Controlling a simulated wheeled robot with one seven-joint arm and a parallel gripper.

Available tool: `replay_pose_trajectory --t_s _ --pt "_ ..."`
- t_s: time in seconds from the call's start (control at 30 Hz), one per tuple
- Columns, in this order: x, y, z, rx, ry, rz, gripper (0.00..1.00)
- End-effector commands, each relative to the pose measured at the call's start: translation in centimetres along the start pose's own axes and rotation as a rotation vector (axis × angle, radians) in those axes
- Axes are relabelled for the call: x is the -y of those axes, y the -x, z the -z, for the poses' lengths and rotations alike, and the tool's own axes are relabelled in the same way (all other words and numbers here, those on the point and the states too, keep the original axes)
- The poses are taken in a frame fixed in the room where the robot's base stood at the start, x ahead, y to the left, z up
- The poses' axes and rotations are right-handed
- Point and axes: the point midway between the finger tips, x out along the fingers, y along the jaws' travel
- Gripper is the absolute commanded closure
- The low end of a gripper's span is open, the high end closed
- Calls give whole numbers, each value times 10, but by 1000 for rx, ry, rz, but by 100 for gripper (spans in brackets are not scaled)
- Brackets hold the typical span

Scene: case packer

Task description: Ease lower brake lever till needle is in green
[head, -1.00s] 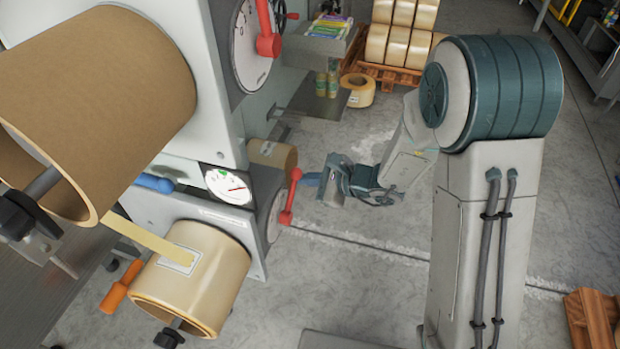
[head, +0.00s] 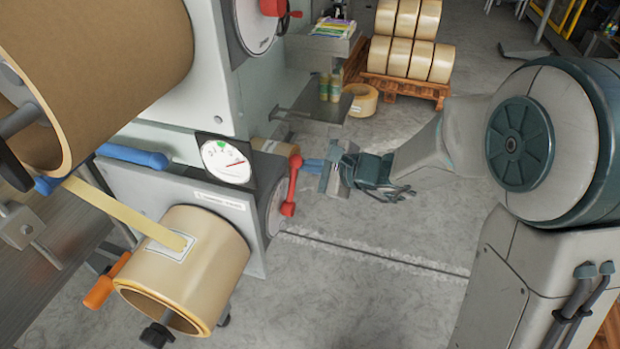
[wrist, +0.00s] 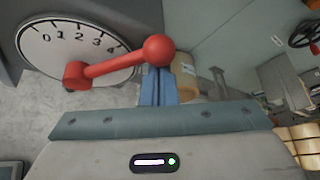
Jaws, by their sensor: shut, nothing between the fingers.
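The wrist view shows the lever (wrist: 115,63) across a dial plate (wrist: 60,38) marked 0 to 4. The round white gauge (head: 227,161) has a green band at its upper left. Its red needle (head: 237,163) points right, outside the green. My gripper (head: 312,164) is shut and empty, with its blue fingers just right of the lever's upper ball. In the wrist view the fingertips (wrist: 157,72) are against or just behind that ball; contact is unclear.
A tan tape roll (head: 190,265) sits below the gauge, with an orange handle (head: 106,280) beside it. A large brown roll (head: 100,60) hangs above. A grey shelf (head: 315,118) stands behind my gripper. The floor in front of the lower unit is clear.

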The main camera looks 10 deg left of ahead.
Motion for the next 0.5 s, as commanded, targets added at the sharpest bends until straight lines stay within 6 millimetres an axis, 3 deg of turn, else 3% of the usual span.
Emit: replay_pose_trajectory --t_s 0.5 --pt "-2 2 -7 4 0 -4 100"
